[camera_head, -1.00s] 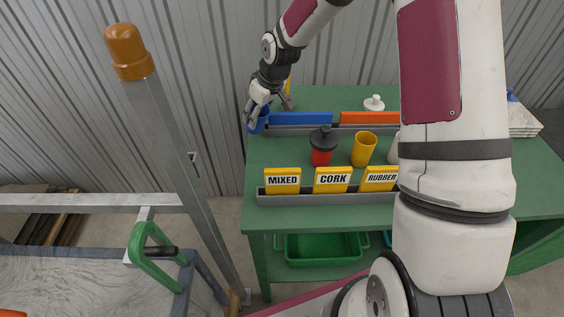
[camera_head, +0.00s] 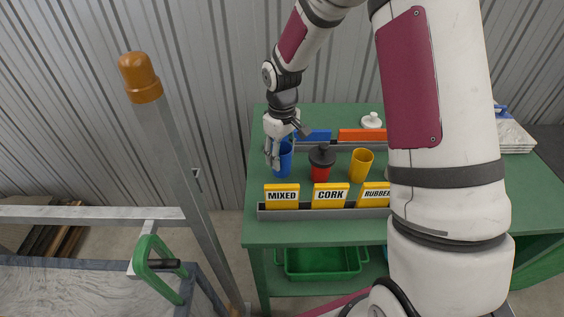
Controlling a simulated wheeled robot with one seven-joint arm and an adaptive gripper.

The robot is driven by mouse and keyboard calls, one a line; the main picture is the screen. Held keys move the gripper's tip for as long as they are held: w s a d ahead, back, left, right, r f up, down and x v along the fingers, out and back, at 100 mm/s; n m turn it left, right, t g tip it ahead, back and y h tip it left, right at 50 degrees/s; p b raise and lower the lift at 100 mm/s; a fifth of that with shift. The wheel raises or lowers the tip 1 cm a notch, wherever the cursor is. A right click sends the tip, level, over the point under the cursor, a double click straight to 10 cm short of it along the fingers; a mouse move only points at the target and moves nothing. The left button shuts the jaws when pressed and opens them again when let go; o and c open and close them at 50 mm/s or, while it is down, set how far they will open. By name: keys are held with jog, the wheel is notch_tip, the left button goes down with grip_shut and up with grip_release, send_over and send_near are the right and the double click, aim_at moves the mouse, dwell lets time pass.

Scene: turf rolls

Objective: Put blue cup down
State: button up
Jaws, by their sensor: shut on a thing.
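The blue cup (camera_head: 283,160) is upright over the left part of the green table (camera_head: 262,228), left of a red cup with a black lid. My gripper (camera_head: 273,157) is shut on the blue cup, with its fingers at the cup's left side and upper rim. The cup's bottom is close to the table top, but I cannot tell whether it touches.
The red cup with black lid (camera_head: 321,166) stands close to the right, then a yellow cup (camera_head: 361,164). A front rack holds yellow signs (camera_head: 331,196), including MIXED and CORK. Behind are blue (camera_head: 316,136) and orange (camera_head: 361,135) blocks and a white lidded item (camera_head: 371,120).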

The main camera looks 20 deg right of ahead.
notch_tip(320, 180, down, 3)
jog(key=shift+f, duration=0.1)
jog(key=shift+c, duration=0.5)
jog(key=o, duration=1.3)
notch_tip(320, 180, up, 12)
jog(key=shift+f+b, duration=0.15)
jog(key=shift+b, duration=0.25)
notch_tip(320, 180, up, 8)
jog(key=m+t, duration=0.1)
send_over(282, 162)
jog(key=s+d, duration=0.1)
jog(key=s, duration=0.1)
jog(key=s+r+m+t, duration=0.1)
jog(key=s+r, duration=0.2)
jog(key=s, duration=0.4)
jog(key=s+r+m+t, duration=0.1)
jog(key=s+r+m, duration=0.1)
jog(key=s, duration=0.5)
jog(key=s+r+m+t, duration=0.1)
jog(key=s+r, duration=0.3)
jog(key=s, duration=0.4)
jog(key=shift+r+t, duration=0.3)
jog(key=shift+t, duration=0.3)
